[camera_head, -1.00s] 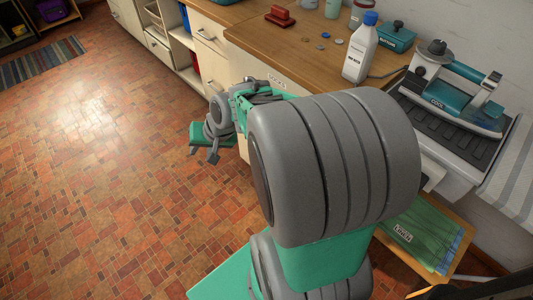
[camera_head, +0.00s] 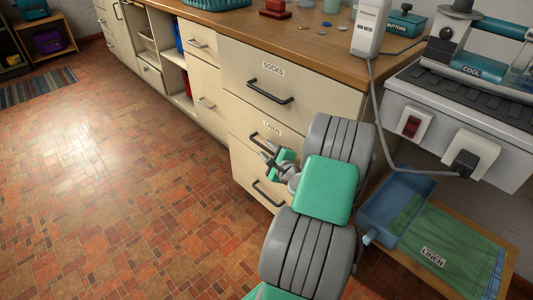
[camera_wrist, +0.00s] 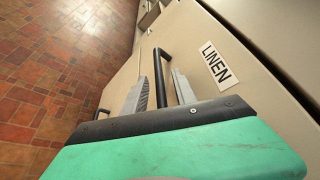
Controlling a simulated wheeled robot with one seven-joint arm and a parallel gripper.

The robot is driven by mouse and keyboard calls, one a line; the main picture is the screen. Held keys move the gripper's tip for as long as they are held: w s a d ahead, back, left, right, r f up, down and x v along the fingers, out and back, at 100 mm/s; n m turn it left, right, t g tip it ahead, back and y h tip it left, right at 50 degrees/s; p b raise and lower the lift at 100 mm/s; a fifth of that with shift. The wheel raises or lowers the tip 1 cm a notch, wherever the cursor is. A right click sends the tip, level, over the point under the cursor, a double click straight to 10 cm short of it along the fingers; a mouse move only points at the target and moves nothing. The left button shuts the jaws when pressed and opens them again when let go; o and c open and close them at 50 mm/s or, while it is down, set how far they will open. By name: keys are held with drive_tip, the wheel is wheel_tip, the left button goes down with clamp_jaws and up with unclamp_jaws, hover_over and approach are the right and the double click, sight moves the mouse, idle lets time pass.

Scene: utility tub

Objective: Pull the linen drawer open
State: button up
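The linen drawer (camera_head: 240,122) is the cream front labelled LINEN below the SOCKS drawer. It looks flush with its neighbours. Its dark bar handle (camera_head: 257,138) is partly hidden by my gripper (camera_head: 270,154) in the head view. In the wrist view, the linen drawer's label (camera_wrist: 216,66) is right of the handle (camera_wrist: 159,75). My gripper (camera_wrist: 160,90) is open there, one finger on each side of the handle bar. Narrow gaps show between bar and fingers, so contact cannot be told.
The SOCKS drawer (camera_head: 300,88) is above, and another drawer handle (camera_head: 268,195) is below. A blue tray (camera_head: 385,212) and green cloth labelled LINEN (camera_head: 440,240) lie on a low wooden surface at right. A grey cord (camera_head: 385,130) hangs nearby. The floor (camera_head: 130,190) at left is clear.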

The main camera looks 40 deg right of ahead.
drive_tip(key=shift+w+d, duration=0.15)
drive_tip(key=shift+w, duration=0.25)
clamp_jaws()
idle(1.2)
